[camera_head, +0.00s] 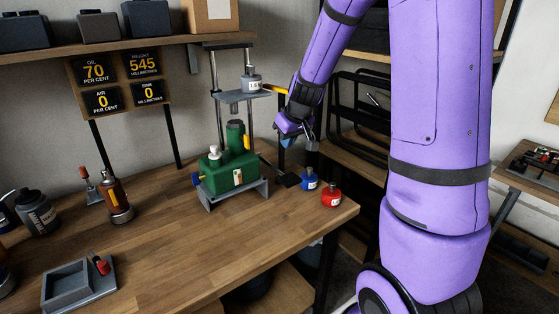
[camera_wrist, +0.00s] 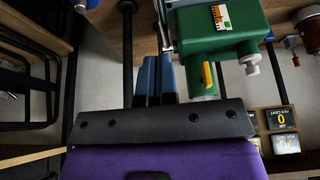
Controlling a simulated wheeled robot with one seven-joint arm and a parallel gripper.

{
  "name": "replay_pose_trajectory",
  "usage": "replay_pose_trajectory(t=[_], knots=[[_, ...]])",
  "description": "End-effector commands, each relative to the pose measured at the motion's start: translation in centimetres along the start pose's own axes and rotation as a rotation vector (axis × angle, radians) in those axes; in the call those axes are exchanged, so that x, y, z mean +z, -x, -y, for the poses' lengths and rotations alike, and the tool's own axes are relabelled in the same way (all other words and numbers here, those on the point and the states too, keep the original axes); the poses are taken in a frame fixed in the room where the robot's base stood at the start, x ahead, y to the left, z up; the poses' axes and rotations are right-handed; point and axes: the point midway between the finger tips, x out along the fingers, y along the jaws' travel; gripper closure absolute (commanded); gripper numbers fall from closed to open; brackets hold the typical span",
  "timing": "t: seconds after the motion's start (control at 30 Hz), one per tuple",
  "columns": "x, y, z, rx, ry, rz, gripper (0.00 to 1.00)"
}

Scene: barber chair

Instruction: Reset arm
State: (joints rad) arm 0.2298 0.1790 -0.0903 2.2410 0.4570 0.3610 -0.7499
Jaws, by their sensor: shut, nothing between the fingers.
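My purple arm reaches in from the right of the head view. My gripper (camera_head: 287,142) hangs near the bench's back right corner, just right of the green pump unit (camera_head: 228,172). In the wrist view its blue fingers (camera_wrist: 155,75) are together with nothing between them. The green unit fills the upper right of the wrist view (camera_wrist: 215,28), close beside the fingers. It stands on a grey base under a metal frame that carries a weight (camera_head: 251,80). A blue weight (camera_head: 308,180) and a red weight (camera_head: 331,196) sit below and right of my gripper.
The bench (camera_head: 190,240) is clear in the middle. A grey tray (camera_head: 75,288), an amber bottle (camera_head: 117,198) and a dark container (camera_head: 36,212) stand at left. A display board (camera_head: 119,81) reads oil 70, height 545. Black metal racks (camera_head: 362,105) stand behind my arm.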

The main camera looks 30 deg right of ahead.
Motion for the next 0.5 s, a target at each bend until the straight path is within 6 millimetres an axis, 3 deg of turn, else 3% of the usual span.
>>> replay_pose_trajectory(t=[0.37,0.5], knots=[[0.0,0.1,0.1,0.0,0.0,-0.001,1.0],[0.1,1.6,1.0,-0.01,0.004,-0.008,1.0]])
